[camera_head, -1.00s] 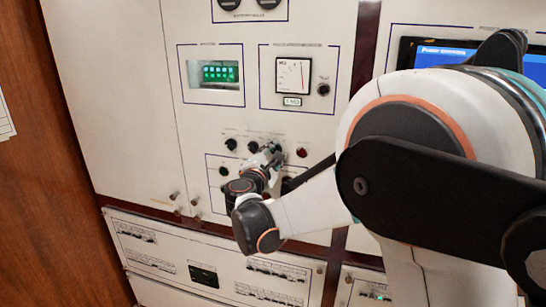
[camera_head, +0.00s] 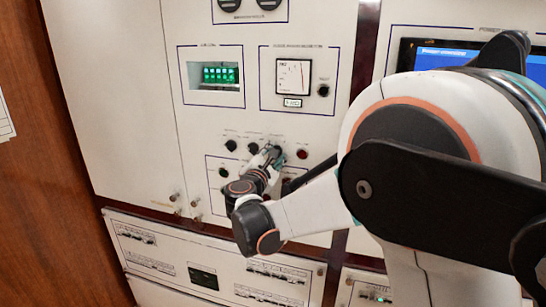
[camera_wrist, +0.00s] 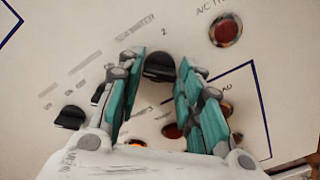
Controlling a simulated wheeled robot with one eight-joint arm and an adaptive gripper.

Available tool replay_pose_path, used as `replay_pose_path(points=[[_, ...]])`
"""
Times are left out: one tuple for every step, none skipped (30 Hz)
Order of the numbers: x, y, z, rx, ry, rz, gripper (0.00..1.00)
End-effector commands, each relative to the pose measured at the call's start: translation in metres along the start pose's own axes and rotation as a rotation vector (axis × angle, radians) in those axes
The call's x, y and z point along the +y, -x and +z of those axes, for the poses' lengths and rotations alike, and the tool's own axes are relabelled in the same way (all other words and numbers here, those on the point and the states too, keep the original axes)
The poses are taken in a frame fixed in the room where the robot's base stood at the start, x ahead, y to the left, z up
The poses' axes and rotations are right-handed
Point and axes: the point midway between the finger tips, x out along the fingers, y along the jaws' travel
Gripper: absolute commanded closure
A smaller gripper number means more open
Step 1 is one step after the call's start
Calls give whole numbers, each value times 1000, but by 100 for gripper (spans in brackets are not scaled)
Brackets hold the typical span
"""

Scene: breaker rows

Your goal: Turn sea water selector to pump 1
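A black rotary knob (camera_wrist: 160,67) on the white panel is between the fingertips of my gripper (camera_wrist: 160,62) in the wrist view. A small "2" and another mark are printed near it; its name label is too blurred to read. The two teal-padded fingers stand apart, one on each side of the knob. I cannot tell whether they touch it. In the head view my gripper (camera_head: 268,155) is at the panel, at the right end of a row of knobs, and hides part of the knob there.
More black knobs (camera_wrist: 70,117) lie to the left. A red button (camera_wrist: 226,30) is at the upper right. A gauge (camera_head: 293,77) and a green display (camera_head: 219,75) are higher on the panel.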

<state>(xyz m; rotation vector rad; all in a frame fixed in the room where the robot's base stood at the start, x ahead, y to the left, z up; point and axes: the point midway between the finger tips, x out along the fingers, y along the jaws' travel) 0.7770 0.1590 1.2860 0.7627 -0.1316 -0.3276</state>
Motion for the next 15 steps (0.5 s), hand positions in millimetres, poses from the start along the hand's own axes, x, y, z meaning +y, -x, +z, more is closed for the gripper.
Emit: replay_pose_path(points=[[0, 0, 0, 0, 0, 0, 50], [0, 0, 0, 0, 0, 0, 50], [0, 0, 0, 0, 0, 0, 50], [0, 0, 0, 0, 0, 0, 50], [0, 0, 0, 0, 0, 0, 50], [0, 0, 0, 0, 0, 0, 50], [0, 0, 0, 0, 0, 0, 50], [0, 0, 0, 0, 0, 1, 50], [0, 0, 0, 0, 0, 1, 50], [0, 0, 0, -1, 0, 1, 50], [0, 0, 0, 0, 0, 1, 50], [1, 2, 0, 0, 0, 1, 50], [1, 3, 0, 0, 0, 1, 50], [1, 5, 0, 0, 0, 1, 50], [1, 9, 0, 0, 0, 2, 50]])
